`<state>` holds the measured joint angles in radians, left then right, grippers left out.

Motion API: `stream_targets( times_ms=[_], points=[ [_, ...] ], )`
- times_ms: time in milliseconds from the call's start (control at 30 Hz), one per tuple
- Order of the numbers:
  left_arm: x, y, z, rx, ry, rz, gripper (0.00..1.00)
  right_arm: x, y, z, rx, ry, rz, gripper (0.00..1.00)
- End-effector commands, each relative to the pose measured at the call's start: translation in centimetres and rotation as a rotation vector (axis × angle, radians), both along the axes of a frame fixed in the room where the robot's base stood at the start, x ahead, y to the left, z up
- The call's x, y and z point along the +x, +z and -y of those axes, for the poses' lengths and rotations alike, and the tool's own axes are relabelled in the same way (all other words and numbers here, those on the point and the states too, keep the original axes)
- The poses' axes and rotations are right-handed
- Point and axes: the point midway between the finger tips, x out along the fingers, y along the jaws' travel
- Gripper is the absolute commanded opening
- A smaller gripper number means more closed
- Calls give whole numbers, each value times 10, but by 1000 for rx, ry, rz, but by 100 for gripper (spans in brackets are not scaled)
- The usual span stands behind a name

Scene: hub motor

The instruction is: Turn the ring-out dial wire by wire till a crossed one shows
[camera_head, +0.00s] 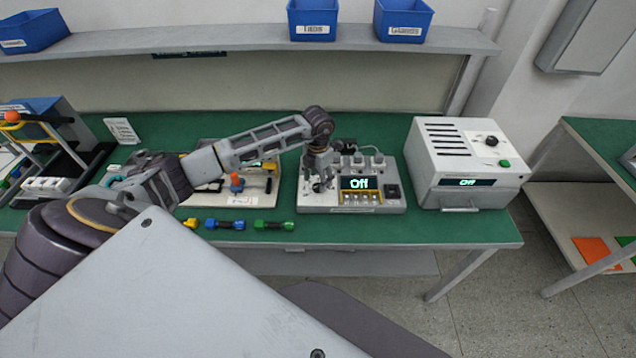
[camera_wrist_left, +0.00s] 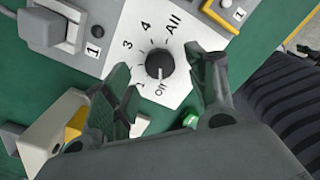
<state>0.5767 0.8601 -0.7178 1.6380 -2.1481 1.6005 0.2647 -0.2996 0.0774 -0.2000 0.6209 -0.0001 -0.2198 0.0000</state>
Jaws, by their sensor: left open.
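The ring-out tester (camera_head: 382,208) is a light grey box on the green bench, and its display (camera_head: 360,183) reads "Off". Its black dial (camera_wrist_left: 159,64) shows in the left wrist view on a white plate marked Off, 1, 3, 4 and All; the 2 is not clearly visible. The dial's white mark points towards Off. My left gripper (camera_head: 318,180) reaches down over the tester's left part. In the left wrist view its open fingers (camera_wrist_left: 162,75) stand on either side of the dial, with gaps to it. My right gripper is not in view.
A grey unit (camera_head: 465,150) with its own "Off" display stands right of the tester. Yellow, blue and green connectors (camera_head: 225,224) lie along the front edge, left of the tester. A fixture (camera_head: 262,190) is behind them. Blue bins (camera_head: 313,18) sit on the shelf above.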

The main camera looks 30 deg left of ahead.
Motion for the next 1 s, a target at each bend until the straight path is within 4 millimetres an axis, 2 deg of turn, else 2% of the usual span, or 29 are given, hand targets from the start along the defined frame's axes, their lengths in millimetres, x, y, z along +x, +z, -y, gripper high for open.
stream_targets(
  times_ms=[133, 300, 667, 767, 1000],
  points=[
    [0, -16, 0, 0, 1, -1, 56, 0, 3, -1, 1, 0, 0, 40],
    [0, -26, 0, 0, -1, 0, 56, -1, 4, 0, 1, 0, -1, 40],
    [0, -30, 0, 1, -1, 0, 56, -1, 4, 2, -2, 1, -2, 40],
    [0, -30, 0, 1, -1, 0, 46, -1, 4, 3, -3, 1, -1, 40],
    [0, -30, 0, 1, 0, 0, 15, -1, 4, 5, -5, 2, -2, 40]
  ],
)
